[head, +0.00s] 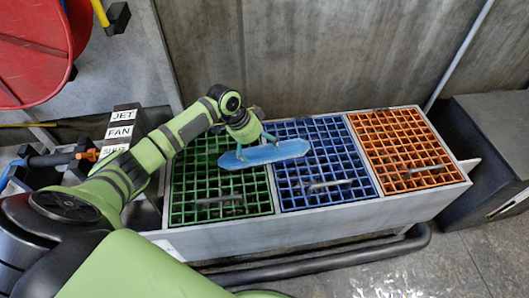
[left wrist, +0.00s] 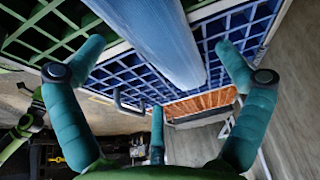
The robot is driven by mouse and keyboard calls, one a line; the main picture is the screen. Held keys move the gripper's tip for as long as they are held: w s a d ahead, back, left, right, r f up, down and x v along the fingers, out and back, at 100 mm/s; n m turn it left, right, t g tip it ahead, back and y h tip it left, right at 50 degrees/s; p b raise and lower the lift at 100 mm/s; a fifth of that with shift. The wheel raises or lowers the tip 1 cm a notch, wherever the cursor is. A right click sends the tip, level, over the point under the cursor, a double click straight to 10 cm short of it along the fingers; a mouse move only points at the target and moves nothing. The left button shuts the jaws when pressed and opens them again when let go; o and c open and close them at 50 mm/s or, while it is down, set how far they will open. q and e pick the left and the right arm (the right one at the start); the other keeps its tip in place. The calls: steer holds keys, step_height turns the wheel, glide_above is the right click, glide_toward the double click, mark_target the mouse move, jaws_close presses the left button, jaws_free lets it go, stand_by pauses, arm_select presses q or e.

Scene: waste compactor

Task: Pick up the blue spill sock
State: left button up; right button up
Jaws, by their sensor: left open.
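The blue spill sock (head: 285,151) is a long light-blue piece with tapered ends. In the head view it spans the border of the green grate (head: 190,190) and the blue grate (head: 330,150); I cannot tell whether it rests flat on them. My left gripper (head: 257,142) is right above the sock's middle, fingers pointing down at it. In the left wrist view the sock (left wrist: 160,40) runs between the spread teal fingers of the open left gripper (left wrist: 160,62). No grip on it shows. My right gripper is in neither view.
The grates and an orange grate (head: 405,145) top a grey bin (head: 300,226), each with a small handle. A labelled box (head: 122,125) and red reel (head: 35,50) stand left. A dark block (head: 490,150) stands right. A wall is behind; floor is clear at front right.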

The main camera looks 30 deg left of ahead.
mark_target(263, 153)
arm_select(q)
steer(key=x, duration=0.4)
steer(key=shift+s+f+b, duration=0.15)
steer(key=shift+f+b, duration=0.05)
steer(key=shift+b, duration=0.2)
steer(key=c, duration=1.2)
steer(key=shift+r, duration=0.15)
steer(key=shift+c, duration=0.2)
